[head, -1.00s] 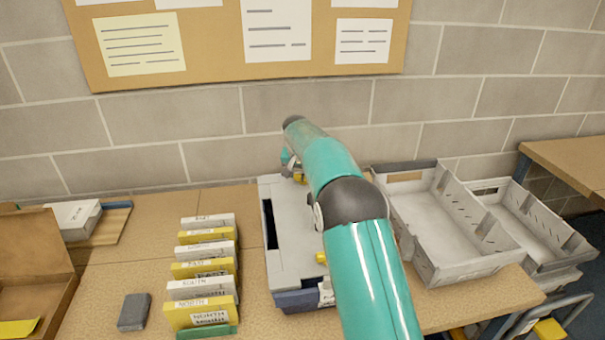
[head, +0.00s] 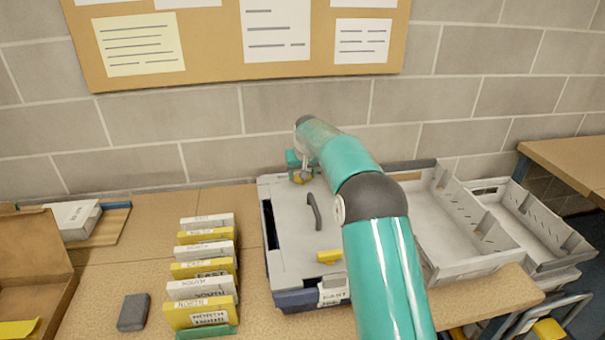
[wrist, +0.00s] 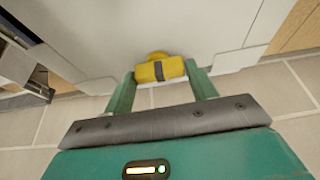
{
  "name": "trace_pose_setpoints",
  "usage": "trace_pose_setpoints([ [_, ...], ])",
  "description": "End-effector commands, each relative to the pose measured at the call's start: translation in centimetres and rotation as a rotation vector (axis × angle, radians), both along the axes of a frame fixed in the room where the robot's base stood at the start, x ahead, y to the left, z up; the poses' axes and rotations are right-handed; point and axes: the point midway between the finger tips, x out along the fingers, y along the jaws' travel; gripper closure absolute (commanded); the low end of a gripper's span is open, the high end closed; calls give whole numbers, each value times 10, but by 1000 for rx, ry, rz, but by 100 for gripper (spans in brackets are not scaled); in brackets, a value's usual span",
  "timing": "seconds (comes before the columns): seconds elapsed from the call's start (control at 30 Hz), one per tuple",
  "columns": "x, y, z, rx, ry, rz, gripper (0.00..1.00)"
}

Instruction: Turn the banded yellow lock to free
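The banded yellow lock (wrist: 159,70) sits on the grey case in the wrist view, a yellow bar with one dark band across its middle. My gripper (wrist: 161,71) has its two green fingers apart, one at each end of the bar; whether they touch it is unclear. In the head view my gripper (head: 299,168) is over the far edge of the grey case (head: 288,235), with a bit of the yellow lock (head: 301,180) showing beneath it. A second yellow lock (head: 329,256) lies near the case's front edge; no band is visible on it.
A dark handle (head: 314,212) stands up from the case lid between the two locks. A row of yellow and white boxes (head: 205,270) stands to the left. Grey crates (head: 470,240) are on the right. A block wall is close behind the case.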

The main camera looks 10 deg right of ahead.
Motion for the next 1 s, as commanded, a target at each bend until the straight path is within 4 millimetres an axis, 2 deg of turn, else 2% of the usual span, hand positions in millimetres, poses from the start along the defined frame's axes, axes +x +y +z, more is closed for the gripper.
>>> trace_pose_setpoints([
  [0.03, 0, 0, 0, 0, 0, 0, 32],
  [0.1, 0, 0, 0, -1, 0, -1, 24],
  [0.47, -2, 0, 6, 0, -2, -2, 24],
  [0.67, -14, -1, 36, 0, -4, -2, 24],
  [1.0, -42, -1, 104, 0, -3, -2, 24],
])
